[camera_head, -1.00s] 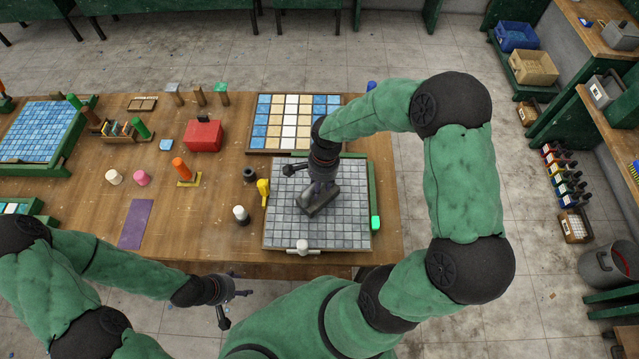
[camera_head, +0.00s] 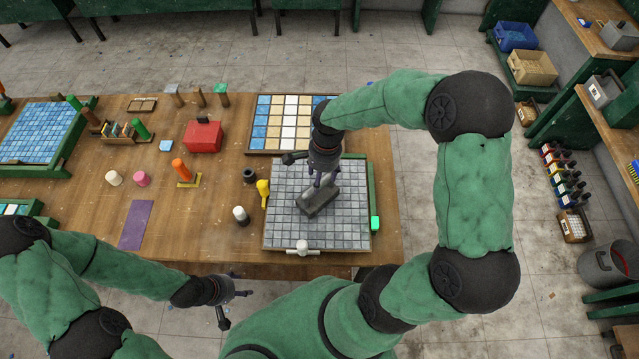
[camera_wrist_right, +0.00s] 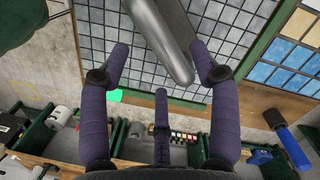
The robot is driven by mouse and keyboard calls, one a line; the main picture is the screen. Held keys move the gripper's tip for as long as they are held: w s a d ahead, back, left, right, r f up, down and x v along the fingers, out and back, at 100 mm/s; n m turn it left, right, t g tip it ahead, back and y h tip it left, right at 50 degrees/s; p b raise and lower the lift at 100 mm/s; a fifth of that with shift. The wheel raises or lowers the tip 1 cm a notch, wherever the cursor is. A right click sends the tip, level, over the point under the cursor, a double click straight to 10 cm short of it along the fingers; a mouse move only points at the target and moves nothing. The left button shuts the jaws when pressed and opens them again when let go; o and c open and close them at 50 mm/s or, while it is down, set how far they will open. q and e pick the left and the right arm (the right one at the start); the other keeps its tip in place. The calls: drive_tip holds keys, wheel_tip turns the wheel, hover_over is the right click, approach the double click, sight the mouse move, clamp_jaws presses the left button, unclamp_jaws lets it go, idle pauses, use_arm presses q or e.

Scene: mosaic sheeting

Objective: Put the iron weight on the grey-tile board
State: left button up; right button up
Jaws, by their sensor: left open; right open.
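The iron weight (camera_head: 317,198) is a dark grey metal block lying on the grey-tile board (camera_head: 290,236) near its middle. It also shows in the right wrist view (camera_wrist_right: 160,38), over the tile grid. My right gripper (camera_head: 320,178) is open just above the weight, with its fingers apart from it. In the right wrist view the open fingers (camera_wrist_right: 160,75) spread on both sides of the weight's end. My left gripper (camera_head: 235,299) is open and empty, off the table's front edge.
A white-topped bottle (camera_head: 241,215), a yellow tool (camera_head: 263,192) and a black cup (camera_head: 249,175) stand left of the board. A blue-and-tan tile board (camera_head: 259,133) lies behind it. A red box (camera_head: 203,136) and a purple sheet (camera_head: 136,224) lie further left.

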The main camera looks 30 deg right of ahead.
wheel_tip(320, 180, up, 7)
drive_tip(key=shift+d, duration=0.4)
idle(0.4)
